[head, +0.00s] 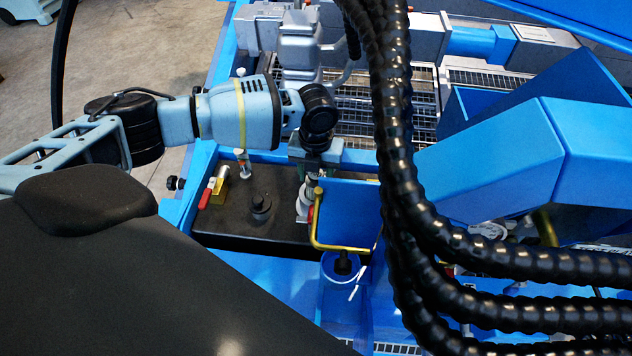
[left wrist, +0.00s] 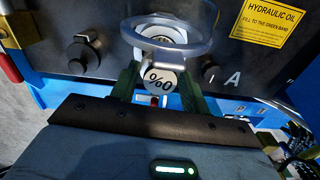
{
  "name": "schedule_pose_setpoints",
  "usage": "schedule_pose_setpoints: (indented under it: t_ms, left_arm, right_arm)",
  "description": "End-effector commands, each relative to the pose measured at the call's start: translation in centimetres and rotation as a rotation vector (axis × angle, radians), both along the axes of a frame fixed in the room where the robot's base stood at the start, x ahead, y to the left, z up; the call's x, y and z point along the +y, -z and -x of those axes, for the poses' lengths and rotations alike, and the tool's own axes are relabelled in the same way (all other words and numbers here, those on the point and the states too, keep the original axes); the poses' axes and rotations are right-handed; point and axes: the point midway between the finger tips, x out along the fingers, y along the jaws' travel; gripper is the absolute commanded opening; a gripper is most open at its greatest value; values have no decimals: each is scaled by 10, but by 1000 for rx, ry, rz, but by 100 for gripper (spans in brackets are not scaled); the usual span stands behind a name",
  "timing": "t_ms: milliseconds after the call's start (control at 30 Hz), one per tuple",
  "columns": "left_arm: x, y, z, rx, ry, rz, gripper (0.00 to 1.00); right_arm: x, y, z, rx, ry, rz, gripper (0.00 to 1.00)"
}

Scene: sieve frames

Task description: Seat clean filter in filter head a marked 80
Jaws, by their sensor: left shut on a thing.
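My left gripper (left wrist: 160,84) is shut on a small light piece, which I take for the clean filter (left wrist: 160,77). Its round face toward the camera carries dark characters that look like 80, though they are not crisp. I cannot tell whether filter and head touch. In the head view my left gripper (head: 318,160) reaches down at the panel's right end and hides most of the filter. My right gripper is not visible.
Thick black hoses (head: 400,150) cross right of the gripper.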

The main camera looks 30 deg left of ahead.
Motion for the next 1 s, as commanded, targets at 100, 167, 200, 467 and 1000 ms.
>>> schedule_pose_setpoints:
  t_ms: [100,167,200,467,1000]
  left_arm:
    - [0,0,0,-1,0,1,6]
    - [0,2,0,-1,0,1,6]
    - [0,4,0,-1,0,0,6]
    - [0,38,1,1,1,-1,6]
    - [0,45,0,-1,0,0,56]
  right_arm:
    - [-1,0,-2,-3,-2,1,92]
    - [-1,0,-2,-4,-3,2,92]
    - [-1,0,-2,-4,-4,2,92]
    - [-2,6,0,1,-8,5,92]
    - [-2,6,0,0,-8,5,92]
